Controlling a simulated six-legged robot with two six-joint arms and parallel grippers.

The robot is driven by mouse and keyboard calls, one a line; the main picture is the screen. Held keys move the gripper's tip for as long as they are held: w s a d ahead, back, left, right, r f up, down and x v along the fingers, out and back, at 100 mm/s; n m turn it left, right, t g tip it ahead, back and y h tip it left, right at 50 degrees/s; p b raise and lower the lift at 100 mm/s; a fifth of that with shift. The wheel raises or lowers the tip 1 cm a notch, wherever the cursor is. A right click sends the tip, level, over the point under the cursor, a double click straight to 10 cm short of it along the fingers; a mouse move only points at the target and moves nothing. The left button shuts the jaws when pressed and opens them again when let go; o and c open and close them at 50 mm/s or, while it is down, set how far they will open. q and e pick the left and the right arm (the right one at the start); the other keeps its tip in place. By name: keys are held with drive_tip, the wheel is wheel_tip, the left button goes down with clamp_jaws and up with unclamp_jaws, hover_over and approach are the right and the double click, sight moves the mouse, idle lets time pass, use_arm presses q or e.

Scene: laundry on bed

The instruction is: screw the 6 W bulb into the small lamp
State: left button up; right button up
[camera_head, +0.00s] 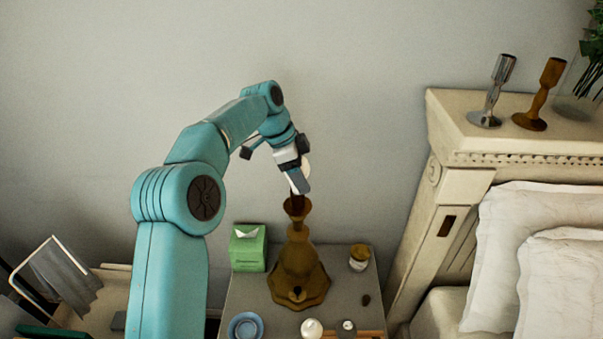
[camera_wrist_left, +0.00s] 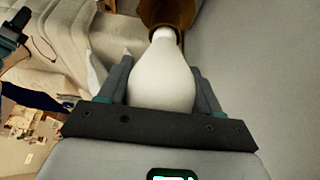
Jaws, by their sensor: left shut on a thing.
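A small brown lamp (camera_head: 297,263) with a wide scalloped foot stands on the bedside table. My left gripper (camera_head: 299,187) is just above the lamp's top, pointing down. In the left wrist view my left gripper (camera_wrist_left: 163,88) is shut on a white bulb (camera_wrist_left: 163,75), one finger on each side. The bulb's narrow end meets the brown lamp socket (camera_wrist_left: 166,14); how deep it sits inside is hidden. In the head view the gripper mostly covers the bulb. My right gripper is not in view.
The bedside table (camera_head: 240,295) also holds a green tissue box (camera_head: 248,248), a blue dish (camera_head: 245,327), a small jar (camera_head: 359,257) and a white round object (camera_head: 311,328). The headboard (camera_head: 450,190) with two candlesticks and the pillows (camera_head: 560,270) are at right.

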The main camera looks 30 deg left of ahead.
use_arm(q)
drive_tip(key=m, duration=0.2)
drive_tip(key=shift+s+m+g+h, duration=0.1)
drive_tip(key=shift+m+g+h, duration=0.2)
drive_tip(key=shift+g, duration=0.1)
drive_tip(key=o, duration=1.1)
drive_tip(key=shift+d, duration=0.1)
